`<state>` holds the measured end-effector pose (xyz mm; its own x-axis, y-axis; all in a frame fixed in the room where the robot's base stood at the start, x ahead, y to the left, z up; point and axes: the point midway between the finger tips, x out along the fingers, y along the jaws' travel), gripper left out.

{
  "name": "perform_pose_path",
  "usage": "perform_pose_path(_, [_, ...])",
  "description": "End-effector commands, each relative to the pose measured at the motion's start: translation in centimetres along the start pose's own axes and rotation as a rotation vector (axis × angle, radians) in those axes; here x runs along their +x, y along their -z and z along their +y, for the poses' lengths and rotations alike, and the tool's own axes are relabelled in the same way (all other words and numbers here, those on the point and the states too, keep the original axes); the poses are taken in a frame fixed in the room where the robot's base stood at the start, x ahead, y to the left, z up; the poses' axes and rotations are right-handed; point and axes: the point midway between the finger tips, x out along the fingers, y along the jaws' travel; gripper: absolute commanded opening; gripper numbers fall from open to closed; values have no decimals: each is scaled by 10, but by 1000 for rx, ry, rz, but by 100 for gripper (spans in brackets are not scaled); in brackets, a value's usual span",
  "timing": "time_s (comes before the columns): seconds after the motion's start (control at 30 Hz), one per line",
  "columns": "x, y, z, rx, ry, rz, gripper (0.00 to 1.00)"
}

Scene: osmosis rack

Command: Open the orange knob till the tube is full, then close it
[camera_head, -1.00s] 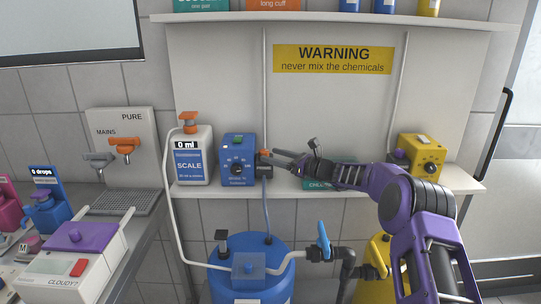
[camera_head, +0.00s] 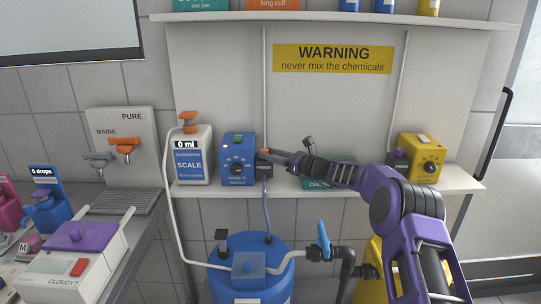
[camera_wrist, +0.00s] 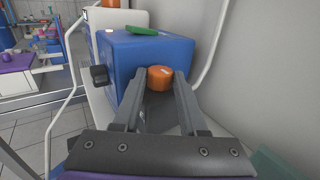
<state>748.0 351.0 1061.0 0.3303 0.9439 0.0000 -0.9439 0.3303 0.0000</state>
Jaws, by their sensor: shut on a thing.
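The orange knob (camera_wrist: 161,77) is a short round cap in the wrist view, between the tips of my gripper's two fingers. In the head view only a small bit of orange shows above the black valve block (camera_head: 264,171), just right of the blue dosing box (camera_head: 239,160). My gripper (camera_wrist: 160,82) is shut on the orange knob, one finger on each side; it also shows in the head view (camera_head: 268,155). A thin white tube (camera_head: 264,85) runs up the back panel above the valve. A bluish tube (camera_head: 267,205) runs down from it to the blue barrel (camera_head: 250,284). How full either is I cannot tell.
The white SCALE bottle (camera_head: 193,160) reads 0 ml. The yellow dosing box (camera_head: 421,158) stands at the shelf's right. A teal box (camera_head: 318,184) sits under my arm. The shelf (camera_head: 300,193) edge and blue-handled valve (camera_head: 323,240) lie below.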

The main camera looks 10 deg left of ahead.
Motion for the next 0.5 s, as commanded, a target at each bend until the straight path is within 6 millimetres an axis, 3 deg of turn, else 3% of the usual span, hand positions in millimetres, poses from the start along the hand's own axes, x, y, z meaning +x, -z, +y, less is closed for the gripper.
perform_pose_path(0.5, [2,-4,-4,-3,-116,-9,0])
